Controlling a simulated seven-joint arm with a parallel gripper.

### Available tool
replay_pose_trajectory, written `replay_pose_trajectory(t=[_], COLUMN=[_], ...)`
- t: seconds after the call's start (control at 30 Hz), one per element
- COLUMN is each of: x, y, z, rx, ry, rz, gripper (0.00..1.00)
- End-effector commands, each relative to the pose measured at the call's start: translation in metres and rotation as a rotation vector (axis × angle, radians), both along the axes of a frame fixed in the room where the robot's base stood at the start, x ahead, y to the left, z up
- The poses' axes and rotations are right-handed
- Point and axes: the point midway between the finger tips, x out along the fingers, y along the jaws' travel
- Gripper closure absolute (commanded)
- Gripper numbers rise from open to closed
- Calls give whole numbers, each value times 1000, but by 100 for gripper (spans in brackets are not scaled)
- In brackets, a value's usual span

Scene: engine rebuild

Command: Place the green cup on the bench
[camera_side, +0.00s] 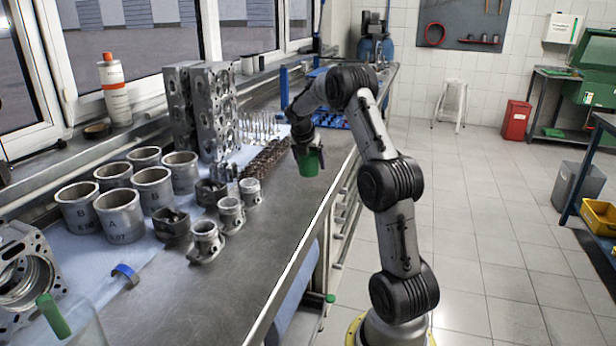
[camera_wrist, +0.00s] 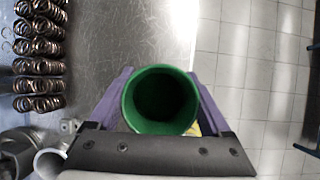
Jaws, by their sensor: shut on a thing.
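The green cup (camera_side: 308,164) is upright at the end of my arm, over the bench near its front edge. In the wrist view I look down into the open top of the cup (camera_wrist: 160,98). My gripper (camera_side: 305,148) is shut on it, with one purple finger on each side in the wrist view (camera_wrist: 160,100). The metal bench (camera_side: 262,232) runs along the windows. I cannot tell whether the cup's base touches the bench top.
Rows of springs (camera_wrist: 38,58) and pistons (camera_side: 230,214) lie left of the cup. Cylinder liners (camera_side: 118,214) and cylinder heads (camera_side: 200,110) stand further left. The bench's front strip is bare. Tiled floor (camera_wrist: 262,65) lies beyond the edge.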

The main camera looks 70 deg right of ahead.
Motion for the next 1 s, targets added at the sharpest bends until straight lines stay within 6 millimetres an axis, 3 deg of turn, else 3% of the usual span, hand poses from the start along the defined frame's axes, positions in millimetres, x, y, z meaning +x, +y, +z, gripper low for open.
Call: replay_pose_trajectory(t=[0.2, 0.47, 0.67, 1.0], x=[12, 18, 17, 17], y=[-18, -27, -25, -25], z=[-25, -37, -63, -67], rx=[-2, -2, -1, -2], ry=[-2, -1, 1, -1], rz=[-1, 0, 0, 0], gripper=[78, 78, 78, 78])
